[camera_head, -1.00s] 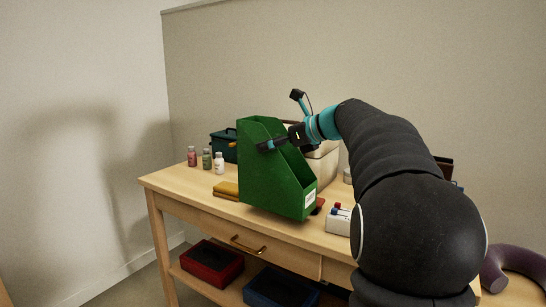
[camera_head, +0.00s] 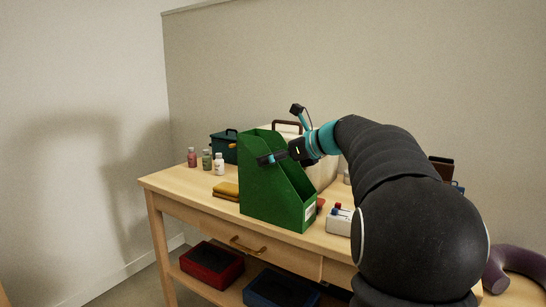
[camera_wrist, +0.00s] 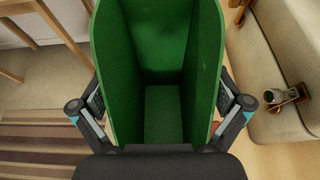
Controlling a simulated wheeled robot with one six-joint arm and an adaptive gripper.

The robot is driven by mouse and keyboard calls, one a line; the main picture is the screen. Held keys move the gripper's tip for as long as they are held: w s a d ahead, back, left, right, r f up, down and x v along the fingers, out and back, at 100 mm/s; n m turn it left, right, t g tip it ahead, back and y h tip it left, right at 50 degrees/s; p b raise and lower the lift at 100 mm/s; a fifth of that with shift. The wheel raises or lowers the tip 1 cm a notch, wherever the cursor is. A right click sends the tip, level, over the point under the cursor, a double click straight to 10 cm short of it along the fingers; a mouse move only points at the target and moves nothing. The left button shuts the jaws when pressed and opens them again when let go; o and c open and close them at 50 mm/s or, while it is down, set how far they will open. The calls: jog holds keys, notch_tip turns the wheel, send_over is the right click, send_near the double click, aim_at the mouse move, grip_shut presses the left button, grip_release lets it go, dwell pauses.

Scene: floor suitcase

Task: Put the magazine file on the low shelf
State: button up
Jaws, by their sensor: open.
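The magazine file (camera_head: 275,194) is a tall green open-topped holder with a slanted cut and a white label on its low front end. It stands upright on the table top (camera_head: 165,182), near the front edge. My gripper (camera_head: 284,155) is at its upper part, one finger showing against the outer left side. In the wrist view, the fingers of my gripper (camera_wrist: 160,100) are spread on both sides of the file (camera_wrist: 164,110); firm contact cannot be told. The low shelf (camera_head: 226,292) lies under the table's drawer.
A red box (camera_head: 211,264) and a blue box (camera_head: 280,288) sit on the low shelf. Small bottles (camera_head: 206,160), yellow items (camera_head: 227,191), a teal box (camera_head: 222,147), a cream bin (camera_head: 326,172) and a white box (camera_head: 338,222) crowd around the file.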

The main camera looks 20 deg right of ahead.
jog(key=v, duration=1.2)
